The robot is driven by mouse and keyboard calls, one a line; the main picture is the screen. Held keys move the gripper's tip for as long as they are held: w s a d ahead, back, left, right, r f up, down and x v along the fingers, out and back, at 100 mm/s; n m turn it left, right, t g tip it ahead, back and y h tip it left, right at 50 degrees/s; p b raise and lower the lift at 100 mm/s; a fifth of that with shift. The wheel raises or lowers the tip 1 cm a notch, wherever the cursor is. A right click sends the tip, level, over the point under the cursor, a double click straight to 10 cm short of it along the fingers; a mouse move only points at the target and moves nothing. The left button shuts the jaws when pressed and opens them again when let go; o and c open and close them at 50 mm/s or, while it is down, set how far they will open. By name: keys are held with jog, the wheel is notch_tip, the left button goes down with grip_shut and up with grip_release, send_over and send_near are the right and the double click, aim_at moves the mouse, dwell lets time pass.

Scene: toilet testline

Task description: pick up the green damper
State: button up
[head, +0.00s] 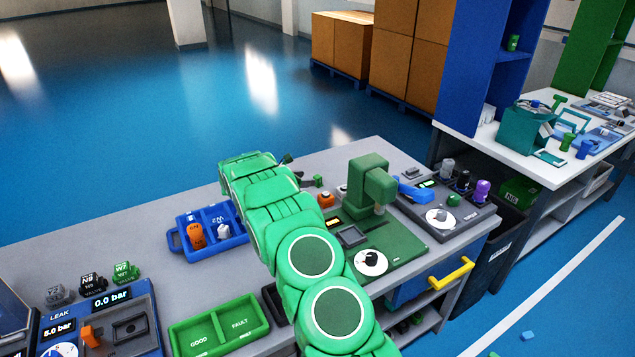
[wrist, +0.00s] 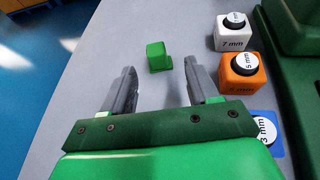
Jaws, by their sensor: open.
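A small green block (wrist: 157,57), which looks like the green damper, stands on the grey bench top in the wrist view. It has a small darker green part at its lower right side. In the head view a small green block (head: 318,181) sits just right of my arm's end. My gripper (wrist: 161,68) is open and empty, its two grey fingers spread apart. The block appears between and just beyond the fingertips, with no visible contact. In the head view my arm hides most of the gripper.
White 7 mm (wrist: 233,32), orange 5 mm (wrist: 241,75) and blue 3 mm (wrist: 265,131) blocks stand in a row to the right. Beyond them is a green press station (head: 368,188). A blue tray (head: 186,232) lies left of my arm. The bench left of the green block is clear.

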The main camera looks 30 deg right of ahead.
aim_at(318, 178)
jog(key=shift+w+f+n, duration=0.3)
jog(key=shift+w+f, duration=0.1)
jog(key=shift+f, duration=0.05)
jog(key=shift+w+d+f, duration=0.1)
jog(key=shift+d+f, duration=0.05)
jog(key=shift+d, duration=0.1)
jog(key=shift+x, duration=3.7)
jog(key=shift+c, duration=0.4)
jog(key=c, duration=1)
